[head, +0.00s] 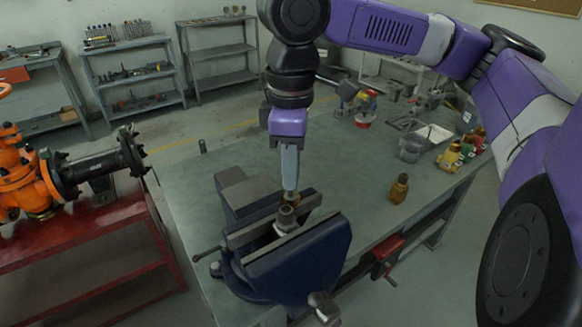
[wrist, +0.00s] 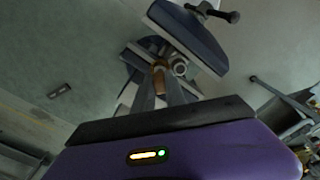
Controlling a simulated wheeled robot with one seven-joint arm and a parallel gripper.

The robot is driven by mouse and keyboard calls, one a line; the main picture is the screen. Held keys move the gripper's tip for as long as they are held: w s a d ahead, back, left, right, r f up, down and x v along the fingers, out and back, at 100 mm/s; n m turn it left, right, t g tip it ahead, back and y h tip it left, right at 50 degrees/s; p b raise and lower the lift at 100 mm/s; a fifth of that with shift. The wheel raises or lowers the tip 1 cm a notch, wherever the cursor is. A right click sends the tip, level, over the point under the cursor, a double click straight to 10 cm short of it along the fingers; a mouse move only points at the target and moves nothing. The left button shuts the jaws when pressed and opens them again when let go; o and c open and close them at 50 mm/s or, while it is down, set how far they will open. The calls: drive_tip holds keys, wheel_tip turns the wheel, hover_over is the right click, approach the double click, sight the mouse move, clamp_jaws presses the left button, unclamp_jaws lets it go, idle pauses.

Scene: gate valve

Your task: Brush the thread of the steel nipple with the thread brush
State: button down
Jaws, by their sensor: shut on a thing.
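The steel nipple (head: 286,219) stands upright between the jaws of the blue vise (head: 300,262). In the wrist view its round open end (wrist: 180,67) shows beside my fingertips. My gripper (head: 291,190) points straight down over the vise, just behind the nipple. It is shut on the thread brush (wrist: 159,78), which shows as a narrow brown piece between the fingers. In the head view only a small brown bit of the brush (head: 293,199) shows below the fingertips. I cannot tell whether the brush touches the nipple's thread.
The vise is on the front of the green bench (head: 345,170). A brass fitting (head: 399,188) stands to its right. A grey bin (head: 411,150) and yellow valves (head: 450,158) are farther right. An orange valve (head: 25,175) with black pipe sits on a red table at left.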

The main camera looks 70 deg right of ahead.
drive_tip(key=shift+a, duration=0.25)
idle(0.4)
